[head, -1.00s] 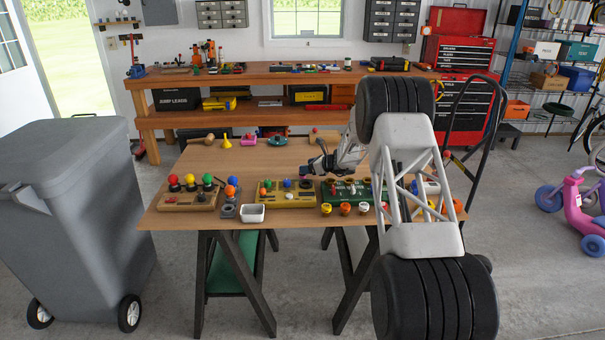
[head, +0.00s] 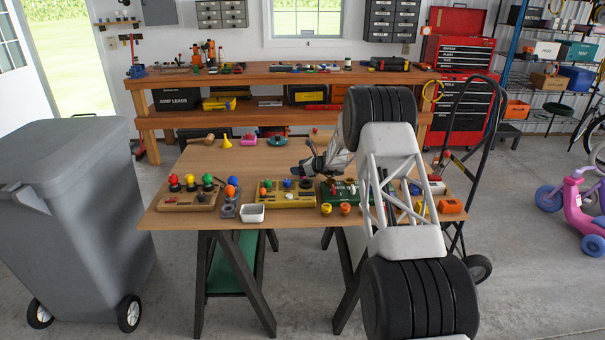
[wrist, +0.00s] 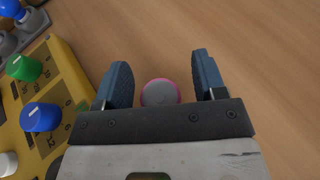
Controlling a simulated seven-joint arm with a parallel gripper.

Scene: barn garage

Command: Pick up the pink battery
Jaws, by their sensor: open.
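In the wrist view a small round thing with a grey top and a pink rim (wrist: 160,93) stands on the wooden table between my fingers. It looks like the pink battery seen from its end. My gripper (wrist: 162,76) is open, with one blue finger on each side of it and a visible gap on both sides. In the head view my gripper (head: 304,170) is low over the middle of the table (head: 205,158), behind the yellow knob panel. I cannot make out the battery in that view.
The yellow panel with knobs (head: 286,201) is close to my gripper. A green panel (head: 329,194), a wooden panel with coloured knobs (head: 188,201) and a white dish (head: 252,213) lie along the front. A pink dish (head: 249,140) and yellow cone (head: 226,142) are farther back.

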